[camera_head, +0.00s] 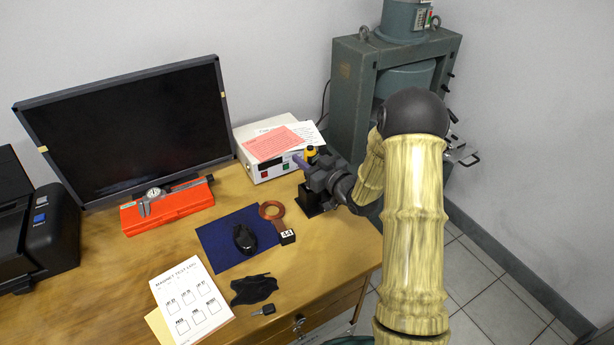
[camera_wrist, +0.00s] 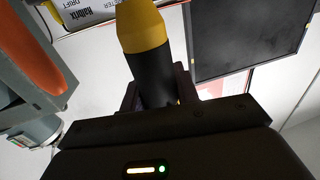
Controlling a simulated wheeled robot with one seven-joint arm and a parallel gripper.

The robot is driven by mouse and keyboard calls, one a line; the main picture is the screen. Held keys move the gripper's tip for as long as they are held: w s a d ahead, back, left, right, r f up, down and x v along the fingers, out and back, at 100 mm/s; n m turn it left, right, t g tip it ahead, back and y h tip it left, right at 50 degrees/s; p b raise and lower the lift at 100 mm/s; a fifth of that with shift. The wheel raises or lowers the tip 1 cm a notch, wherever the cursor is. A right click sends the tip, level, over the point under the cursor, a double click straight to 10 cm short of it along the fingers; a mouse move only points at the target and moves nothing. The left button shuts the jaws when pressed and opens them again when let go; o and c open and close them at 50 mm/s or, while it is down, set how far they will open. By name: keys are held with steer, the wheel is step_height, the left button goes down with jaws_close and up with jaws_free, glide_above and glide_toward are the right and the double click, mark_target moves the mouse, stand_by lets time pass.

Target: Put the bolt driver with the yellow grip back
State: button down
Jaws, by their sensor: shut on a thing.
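The bolt driver with the yellow grip shows in the head view (camera_head: 311,153) as a small yellow end above my gripper (camera_head: 318,172). In the wrist view the driver (camera_wrist: 143,35) has a yellow end over a black section. It stands between the two dark fingers of my gripper (camera_wrist: 157,90), which is shut on it. The driver's lower end is hidden by my gripper in both views. A black block (camera_head: 309,203) is on the table just below my gripper. A small purple part (camera_head: 299,163) shows beside the gripper; I cannot tell what it belongs to.
A white instrument box (camera_head: 263,168) with papers on top is close behind my gripper. The green-grey magnet frame (camera_head: 350,80) rises behind my arm. A copper ring (camera_head: 271,210), blue mat (camera_head: 215,238), red case (camera_head: 170,208) and monitor (camera_head: 125,130) are to the left.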

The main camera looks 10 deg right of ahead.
steer(key=shift+f, duration=0.4)
steer(key=shift+f, duration=1.85)
steer(key=shift+f+b, duration=0.2)
steer(key=shift+b, duration=0.1)
steer(key=c, duration=1.1)
jaws_free()
steer(key=shift+o, duration=0.2)
steer(key=shift+r, duration=0.1)
